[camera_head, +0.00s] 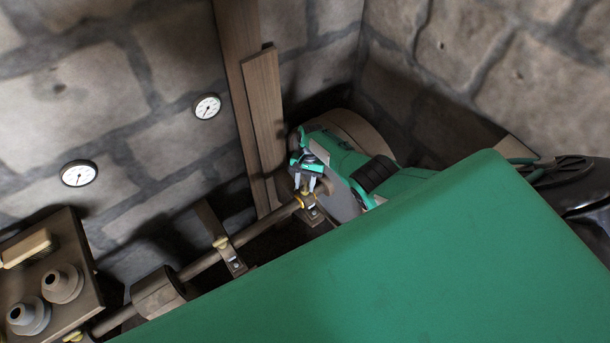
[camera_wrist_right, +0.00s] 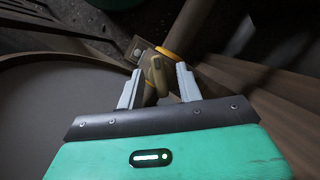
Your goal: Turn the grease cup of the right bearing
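The right bearing (camera_head: 313,214) sits near the right end of the shaft, below the big wheel. Its small brass-coloured grease cup (camera_wrist_right: 157,76) shows clearly in the right wrist view, upright in that picture. My right gripper (camera_head: 305,184) points down at this bearing. In the right wrist view its two grey fingers (camera_wrist_right: 159,86) stand apart on either side of the cup, with a visible gap on both sides. The gripper is open. In the head view the cup is small and partly covered by the fingers. My left gripper is in neither view.
The shaft (camera_head: 203,265) runs down left past another bearing (camera_head: 234,262) with a brass cup (camera_head: 221,242). A large wheel (camera_head: 355,132) stands close behind my right arm. Wooden posts (camera_head: 264,110) rise beside the gripper. Two gauges (camera_head: 207,106) hang on the stone wall.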

